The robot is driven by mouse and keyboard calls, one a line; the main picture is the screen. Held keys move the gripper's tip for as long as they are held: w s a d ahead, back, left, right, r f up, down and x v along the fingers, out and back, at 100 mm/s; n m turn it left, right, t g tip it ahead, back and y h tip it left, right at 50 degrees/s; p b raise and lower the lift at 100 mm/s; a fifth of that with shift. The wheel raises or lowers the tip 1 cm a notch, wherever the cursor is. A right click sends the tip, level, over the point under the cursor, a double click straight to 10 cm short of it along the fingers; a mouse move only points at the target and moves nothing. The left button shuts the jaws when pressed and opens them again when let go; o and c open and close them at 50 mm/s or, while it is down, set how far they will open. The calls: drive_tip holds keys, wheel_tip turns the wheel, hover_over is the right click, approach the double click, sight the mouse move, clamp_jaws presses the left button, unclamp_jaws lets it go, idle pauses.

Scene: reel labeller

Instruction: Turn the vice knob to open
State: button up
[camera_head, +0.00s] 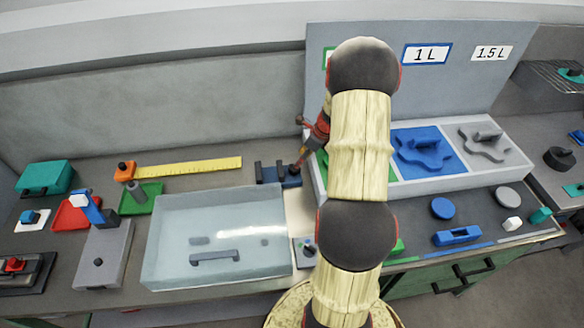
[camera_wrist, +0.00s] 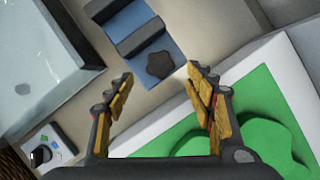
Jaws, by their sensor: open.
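The vice (camera_head: 267,172) is a small blue block with dark upright jaws, on the bench at the back, left of my arm in the head view. It also shows at the top of the wrist view (camera_wrist: 127,20). Its dark lobed knob (camera_wrist: 160,64) lies on the near end of the blue base in the wrist view. My gripper (camera_wrist: 160,82) is open and empty, its two fingers spread to either side of the knob in the picture. I cannot tell the height gap; no contact shows. In the head view my gripper (camera_head: 299,168) is beside the vice, partly hiding it.
A white tray with green, blue (camera_head: 425,165) and grey inserts stands right, close to my gripper. A panel (camera_head: 450,85) with volume labels rises behind. A yellow ruler (camera_head: 190,166) lies left of the vice.

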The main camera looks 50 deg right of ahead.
drive_tip(key=b+x, duration=0.1)
drive_tip(key=x, duration=0.4)
drive_tip(key=shift+w+f, duration=0.15)
drive_tip(key=shift+f, duration=0.25)
drive_tip(key=shift+c, duration=1.3)
drive_tip(key=c, duration=0.9)
